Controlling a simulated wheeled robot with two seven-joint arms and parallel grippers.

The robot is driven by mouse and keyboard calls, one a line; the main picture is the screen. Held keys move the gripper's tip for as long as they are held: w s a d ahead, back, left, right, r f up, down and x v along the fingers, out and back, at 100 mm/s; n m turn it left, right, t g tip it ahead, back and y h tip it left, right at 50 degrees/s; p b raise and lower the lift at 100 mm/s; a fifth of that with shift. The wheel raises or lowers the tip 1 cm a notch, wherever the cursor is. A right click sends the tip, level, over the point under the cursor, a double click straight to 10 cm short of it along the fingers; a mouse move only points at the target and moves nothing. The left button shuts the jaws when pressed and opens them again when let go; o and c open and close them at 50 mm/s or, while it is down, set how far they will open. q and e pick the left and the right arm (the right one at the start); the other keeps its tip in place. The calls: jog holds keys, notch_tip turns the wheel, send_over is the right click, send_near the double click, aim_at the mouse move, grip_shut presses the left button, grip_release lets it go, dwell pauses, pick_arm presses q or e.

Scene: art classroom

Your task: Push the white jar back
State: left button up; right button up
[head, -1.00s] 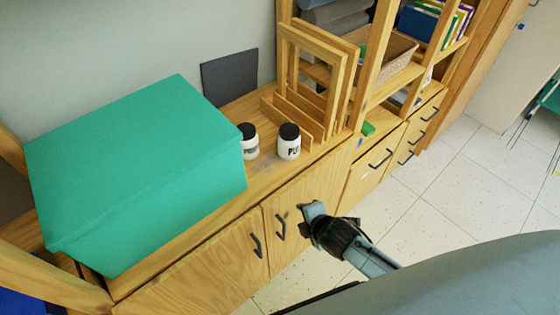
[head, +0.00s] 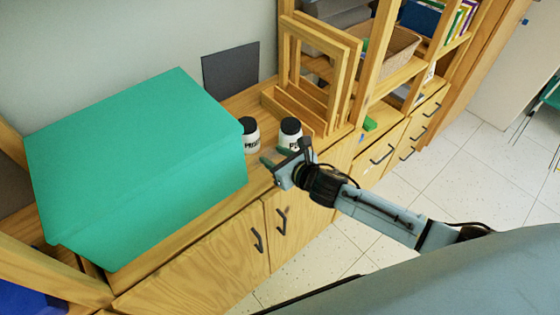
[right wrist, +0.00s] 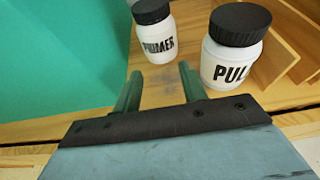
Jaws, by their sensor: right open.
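Two white jars with black lids stand upright on the wooden cabinet top. The jar labelled PRIMER (head: 251,141) is by the green box, and it also shows in the right wrist view (right wrist: 157,42). The jar whose label begins PUL (right wrist: 229,65) stands to its right, nearer the wooden racks, and its lower part is covered by my gripper in the head view (head: 291,131). My right gripper (head: 284,155) is open and empty, in front of the jars at the cabinet's front edge. In the wrist view its fingers (right wrist: 160,76) point toward the PRIMER jar with a gap.
A large green box (head: 140,160) fills the cabinet top on the left. A wooden rack (head: 318,75) stands right of the jars. A dark panel (head: 231,70) leans on the wall behind them. The cabinet doors (head: 200,268) are shut.

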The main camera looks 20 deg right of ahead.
aim_at(255, 141)
jog(key=b+x, duration=0.2)
jog(key=x, duration=0.2)
jog(key=shift+w+f, duration=0.15)
jog(key=shift+b+x, duration=0.6)
jog(key=shift+x, duration=0.5)
jog(key=shift+a, duration=0.1)
jog(key=shift+w, duration=0.15)
jog(key=shift+w+a+b, duration=0.45)
jog(key=shift+w+b, duration=0.05)
jog(key=shift+w, duration=0.7)
jog(key=shift+w+a+b, duration=0.4)
jog(key=shift+w+b, duration=0.05)
jog(key=shift+w, duration=0.7)
jog(key=shift+w+a+b, duration=0.45)
jog(key=shift+w+b, duration=0.05)
jog(key=shift+w, duration=0.7)
jog(key=shift+s+d+p, duration=0.2)
jog(key=shift+s+p, duration=0.35)
jog(key=shift+s, duration=0.05)
jog(key=shift+s+d+p, duration=0.35)
jog(key=shift+s+p, duration=0.25)
jog(key=shift+s, duration=0.3)
